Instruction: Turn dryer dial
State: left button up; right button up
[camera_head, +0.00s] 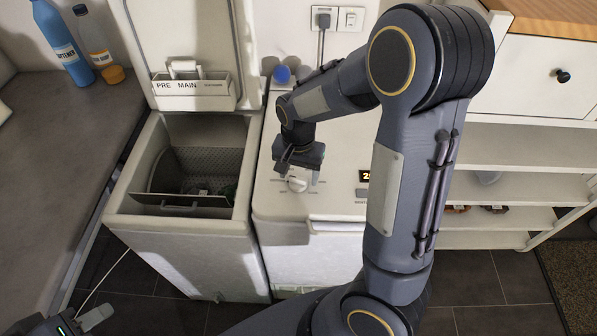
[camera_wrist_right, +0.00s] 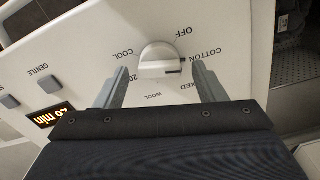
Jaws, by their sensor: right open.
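The dryer (camera_head: 340,140) is the white machine with the closed top in the middle of the head view. Its round white dial (camera_head: 297,183) sits on the top panel. In the right wrist view the dial (camera_wrist_right: 160,60) is ringed by labels such as OFF, COTTON, WOOL and COOL, with a small dark mark on its right side. My right gripper (camera_wrist_right: 160,68) is open. Its fingertips are to either side of the dial with visible gaps. In the head view it hangs over the dial. My left gripper (camera_head: 62,326) is partly cut off at the bottom left; its jaws are unclear.
An open washer (camera_head: 168,224) with its lid up stands left of the dryer. A lit display (camera_wrist_right: 50,113) reads 20 min near buttons. A blue ball (camera_head: 282,74) is behind the dryer. Bottles (camera_head: 62,45) stand on the left counter; shelves (camera_head: 510,187) are at right.

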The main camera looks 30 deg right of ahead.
aim_at(299, 177)
notch_tip(299, 177, up, 8)
jog(key=shift+f, duration=0.15)
dwell(0.6)
jog(key=s+a+r+n+t+y, duration=0.2)
jog(key=s+n, duration=0.1)
jog(key=s, duration=0.5)
jog(key=s+a+r+n+t+y, duration=0.1)
jog(key=s+r+n+t, duration=0.2)
jog(key=s, duration=0.5)
jog(key=shift+s+a+r+n+y, duration=0.3)
jog(key=shift+a+n+y, duration=0.1)
jog(key=shift+n, duration=0.1)
jog(key=shift+s+a+f+n+t, duration=0.1)
jog(key=shift+s+a+n+t, duration=0.05)
jog(key=shift+s+n+t, duration=0.15)
jog(key=shift+c, duration=0.2)
